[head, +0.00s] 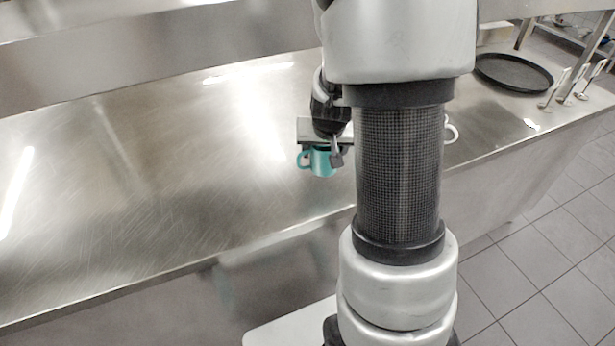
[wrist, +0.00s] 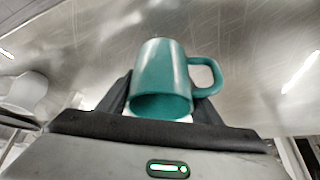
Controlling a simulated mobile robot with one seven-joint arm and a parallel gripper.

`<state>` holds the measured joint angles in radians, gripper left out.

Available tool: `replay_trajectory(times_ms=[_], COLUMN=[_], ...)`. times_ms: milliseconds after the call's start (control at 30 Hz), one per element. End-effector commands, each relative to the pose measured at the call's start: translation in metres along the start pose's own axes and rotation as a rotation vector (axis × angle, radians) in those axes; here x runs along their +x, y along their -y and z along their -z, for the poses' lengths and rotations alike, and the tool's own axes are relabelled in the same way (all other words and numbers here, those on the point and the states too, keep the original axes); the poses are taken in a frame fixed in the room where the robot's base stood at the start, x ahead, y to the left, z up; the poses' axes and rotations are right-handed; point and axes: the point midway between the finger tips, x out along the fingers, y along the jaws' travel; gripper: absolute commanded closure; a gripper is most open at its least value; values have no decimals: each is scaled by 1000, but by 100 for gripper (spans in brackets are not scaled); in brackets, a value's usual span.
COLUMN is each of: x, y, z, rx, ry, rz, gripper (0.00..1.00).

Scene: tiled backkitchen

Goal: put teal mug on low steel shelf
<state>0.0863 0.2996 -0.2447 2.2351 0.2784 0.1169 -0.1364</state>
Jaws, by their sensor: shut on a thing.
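The teal mug (head: 320,161) is in my gripper above the steel counter in the head view, its handle to the left. In the wrist view the teal mug (wrist: 163,80) sits between the two dark fingers of my gripper (wrist: 160,103), handle to the right. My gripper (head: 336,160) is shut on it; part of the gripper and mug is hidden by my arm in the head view. The steel surface (head: 180,150) lies below the mug; I cannot tell the exact gap.
A white mug (head: 450,130) shows partly behind my arm, and as a white shape (wrist: 27,90) in the wrist view. A round black tray (head: 513,72) lies at the back right. A raised steel ledge (head: 150,45) runs along the back. The left surface is clear.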

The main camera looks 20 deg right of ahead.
Motion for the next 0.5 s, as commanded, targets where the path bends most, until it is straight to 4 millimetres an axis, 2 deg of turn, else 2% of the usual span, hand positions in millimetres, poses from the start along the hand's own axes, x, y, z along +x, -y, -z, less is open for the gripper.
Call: replay_trajectory(times_ms=[33, 233, 400, 500], x=[7, 20, 42, 44], y=[-1, -1, -2, -1], z=[-4, -11, -23, -24], rx=[1, 2, 0, 0], ry=[1, 0, 1, -1], rz=[-1, 0, -1, 0], gripper=[70, 70, 70, 70])
